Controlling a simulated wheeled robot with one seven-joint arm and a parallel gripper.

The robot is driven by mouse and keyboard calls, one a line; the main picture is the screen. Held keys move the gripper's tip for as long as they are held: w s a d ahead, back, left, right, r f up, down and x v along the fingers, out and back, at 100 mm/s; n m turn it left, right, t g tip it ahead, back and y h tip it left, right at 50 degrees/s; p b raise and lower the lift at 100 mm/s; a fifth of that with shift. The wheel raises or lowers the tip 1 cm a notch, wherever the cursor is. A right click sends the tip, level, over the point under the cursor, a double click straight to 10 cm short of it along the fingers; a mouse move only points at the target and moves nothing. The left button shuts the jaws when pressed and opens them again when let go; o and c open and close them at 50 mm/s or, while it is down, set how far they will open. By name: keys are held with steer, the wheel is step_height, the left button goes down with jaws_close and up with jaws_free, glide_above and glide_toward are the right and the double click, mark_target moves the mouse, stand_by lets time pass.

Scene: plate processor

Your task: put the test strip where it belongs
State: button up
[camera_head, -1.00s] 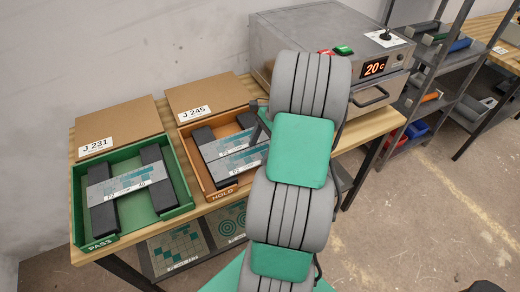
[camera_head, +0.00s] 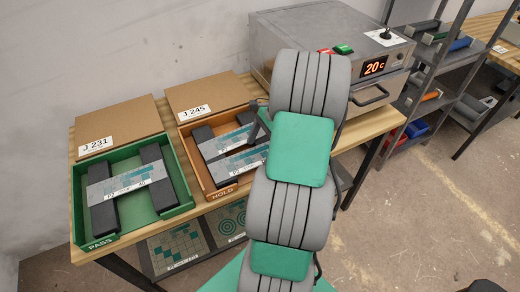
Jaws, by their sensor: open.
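The green PASS tray (camera_head: 181,208) holds one silver-grey strip (camera_head: 128,182) with teal squares, lying across two black bars. The orange HOLD tray (camera_head: 190,180) holds two similar strips side by side across black bars: a rear strip (camera_head: 222,146) and a front strip (camera_head: 232,167). A narrow dark gap shows between these two. My gripper (camera_head: 262,124) is open at the right end of the HOLD tray, close to the strips. It is mostly hidden behind my arm, which also covers the tray's right side. I cannot tell whether it touches a strip.
Cardboard-coloured boards labelled J 231 (camera_head: 118,120) and J 245 (camera_head: 208,92) lie behind the trays. A grey metal processor (camera_head: 300,32) showing 20 C stands at the back right. Printed panels (camera_head: 176,246) sit on a lower shelf. A shelf rack (camera_head: 440,75) stands farther right.

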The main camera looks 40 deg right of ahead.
steer(key=p+v, duration=0.4)
steer(key=v, duration=0.8)
steer(key=w+a+r+n+h, duration=0.1)
steer(key=w+a+r+n, duration=0.15)
steer(key=a, duration=0.35)
steer(key=w+a+r+n, duration=0.1)
steer(key=a+r+n, duration=0.1)
steer(key=a+n, duration=0.35)
steer(key=w+a+r+n+h, duration=0.1)
steer(key=w+a+r+n, duration=0.1)
steer(key=a, duration=0.6)
steer(key=s+a+n+t+h, duration=0.2)
steer(key=s+a+n, duration=0.5)
steer(key=a+n, duration=0.4)
steer(key=shift+s+a+f+t, duration=0.25)
steer(key=shift+a+f+t, duration=0.15)
steer(key=shift+a+f, duration=0.15)
steer(key=shift+r, duration=0.1)
